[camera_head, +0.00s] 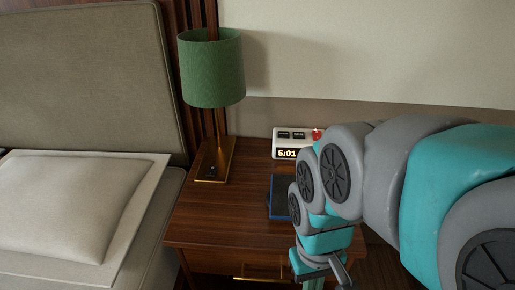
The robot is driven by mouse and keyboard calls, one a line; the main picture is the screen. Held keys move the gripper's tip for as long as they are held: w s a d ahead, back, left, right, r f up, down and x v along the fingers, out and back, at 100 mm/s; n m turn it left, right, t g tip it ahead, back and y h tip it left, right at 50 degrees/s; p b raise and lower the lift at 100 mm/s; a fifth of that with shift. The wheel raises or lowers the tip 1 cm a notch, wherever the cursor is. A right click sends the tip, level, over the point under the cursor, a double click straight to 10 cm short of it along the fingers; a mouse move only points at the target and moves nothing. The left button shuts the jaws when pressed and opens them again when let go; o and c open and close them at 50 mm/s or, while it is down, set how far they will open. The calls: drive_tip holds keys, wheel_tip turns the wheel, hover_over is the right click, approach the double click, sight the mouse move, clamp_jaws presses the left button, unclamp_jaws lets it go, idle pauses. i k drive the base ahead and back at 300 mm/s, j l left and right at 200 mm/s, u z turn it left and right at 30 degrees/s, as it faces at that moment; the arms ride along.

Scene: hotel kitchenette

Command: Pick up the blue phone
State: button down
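A blue flat object (278,197), which may be the blue phone, lies on the wooden nightstand (228,215). My arm covers its right part. My gripper (322,283) is at the bottom of the head view, in front of the nightstand and lower in the picture than the blue object. Only part of it shows, as its fingertips run to the bottom edge of the picture. I cannot tell whether it is open or shut, and nothing is visible in it.
A green lamp (212,70) with a brass base stands at the nightstand's back left. A white alarm clock (290,143) reading 5:01 stands at the back, with something red beside it. A bed with a pillow (60,205) is on the left. The nightstand's front left is clear.

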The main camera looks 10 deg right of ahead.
sight(279, 209)
drive_tip(key=l+u, duration=0.15)
drive_tip(key=u, duration=0.4)
drive_tip(key=k+l+u, duration=0.35)
drive_tip(key=l, duration=0.25)
drive_tip(key=k+l+u, duration=0.4)
drive_tip(key=k, duration=0.25)
drive_tip(key=k+l, duration=0.3)
